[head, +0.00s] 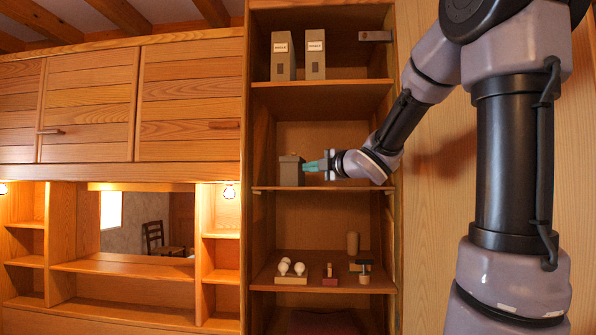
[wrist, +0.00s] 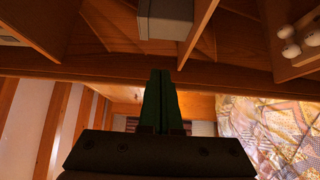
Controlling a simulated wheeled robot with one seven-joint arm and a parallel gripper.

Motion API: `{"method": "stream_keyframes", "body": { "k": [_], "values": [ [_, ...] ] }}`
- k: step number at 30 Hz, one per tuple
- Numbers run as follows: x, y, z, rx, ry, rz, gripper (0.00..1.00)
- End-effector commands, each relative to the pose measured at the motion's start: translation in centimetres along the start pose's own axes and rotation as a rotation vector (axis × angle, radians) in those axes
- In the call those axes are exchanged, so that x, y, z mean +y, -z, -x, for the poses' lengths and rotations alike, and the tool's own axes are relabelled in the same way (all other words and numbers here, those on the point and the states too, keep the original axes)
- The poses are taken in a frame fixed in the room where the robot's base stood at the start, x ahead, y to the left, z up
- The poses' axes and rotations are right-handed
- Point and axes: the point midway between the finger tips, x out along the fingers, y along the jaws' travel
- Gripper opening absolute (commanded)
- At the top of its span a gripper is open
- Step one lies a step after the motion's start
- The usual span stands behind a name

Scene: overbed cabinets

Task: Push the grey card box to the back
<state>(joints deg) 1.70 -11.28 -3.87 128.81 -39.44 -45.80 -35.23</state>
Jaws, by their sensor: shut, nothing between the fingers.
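The grey card box (head: 291,172) stands upright on the middle shelf of the tall open cabinet, towards its left side. It also shows at the top of the wrist view (wrist: 166,22), cut off by the frame edge. My gripper (head: 309,167) has teal fingers, and reaches in from the right at about the height of the box. In the wrist view its fingertips (wrist: 165,74) are together, with nothing between them, and point towards the box. A strip of shelf shows between the tips and the box there, so they look apart.
Two grey labelled binders (head: 298,56) stand on the shelf above. The shelf below holds several white bulbs on a wooden block (head: 291,279) and other small items. The cabinet's right side wall (head: 391,225) is close to my wrist. The middle shelf looks otherwise clear.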

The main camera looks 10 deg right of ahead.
Motion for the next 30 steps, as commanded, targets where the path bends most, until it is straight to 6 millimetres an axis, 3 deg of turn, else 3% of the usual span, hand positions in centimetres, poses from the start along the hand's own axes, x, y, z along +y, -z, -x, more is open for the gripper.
{"method": "stream_keyframes", "body": {
  "k": [15,21,30],
  "values": [
    [-0.1,-0.2,-10.0,-0.002,0.001,-0.005,0.00],
    [0.0,-2.3,-11.7,-0.003,0.000,-0.005,0.00],
    [0.0,-2.9,-12.2,-0.003,0.000,-0.006,0.00]
  ]
}}
